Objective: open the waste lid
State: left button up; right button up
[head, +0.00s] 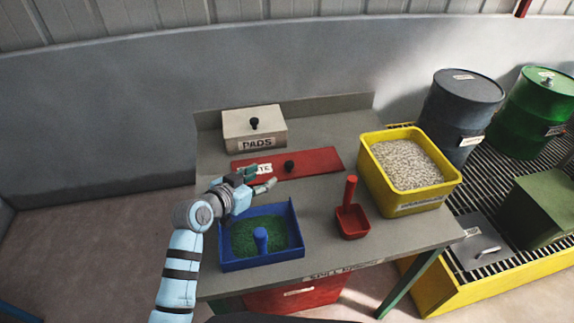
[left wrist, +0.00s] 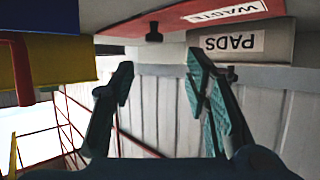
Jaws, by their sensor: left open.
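The waste lid (head: 318,160) is a flat red panel lying shut on the grey table, with a black knob (head: 289,166) and a white label partly hidden by my gripper. My left gripper (head: 262,179) is open and empty, left of the knob and apart from it. In the left wrist view the lid (left wrist: 180,17) and its knob (left wrist: 153,33) show at the top, beyond the spread fingers (left wrist: 160,72). My right gripper is not in view.
A PADS box (head: 254,128) stands behind the lid. A blue tray (head: 230,266) of green granules lies in front, with a red scoop (head: 352,222) and yellow bin (head: 440,190) at right. Drums (head: 458,105) stand beyond the table.

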pick_arm(q)
jog(key=b, duration=0.3)
send_near(288, 164)
jog(key=x, duration=0.3)
jog(key=shift+w+d+f, duration=0.15)
jog(key=shift+d+f, duration=0.05)
jog(key=shift+d, duration=0.05)
jog(key=b+x, duration=0.1)
jog(key=x, duration=0.4)
jog(key=shift+w+f+b, duration=0.15)
jog(key=shift+w+b, duration=0.2)
jog(key=shift+b, duration=0.05)
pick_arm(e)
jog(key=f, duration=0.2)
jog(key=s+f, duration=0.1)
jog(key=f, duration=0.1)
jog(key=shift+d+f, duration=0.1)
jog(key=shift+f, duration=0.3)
pick_arm(q)
grip_shut()
